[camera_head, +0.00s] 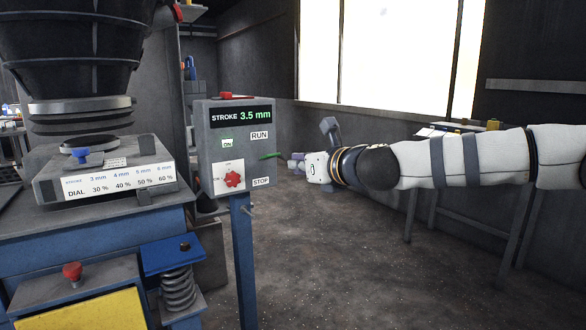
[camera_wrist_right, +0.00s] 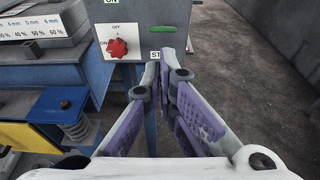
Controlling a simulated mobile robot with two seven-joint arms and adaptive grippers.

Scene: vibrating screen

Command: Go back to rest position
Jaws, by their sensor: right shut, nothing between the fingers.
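My right arm comes in from the right in the head view, and its gripper (camera_head: 294,162) points left at the control box (camera_head: 209,148). In the right wrist view the gripper (camera_wrist_right: 168,75) has its purple-padded fingers closed together with nothing between them. My left gripper is not in view.
A blue vibrating-screen frame (camera_head: 90,232) with a dial plate (camera_head: 118,181) and a spring (camera_head: 180,290) stands at left. A blue post (camera_head: 243,260) holds the box. A table (camera_head: 455,126) stands by the right wall. The floor (camera_head: 330,265) between is clear.

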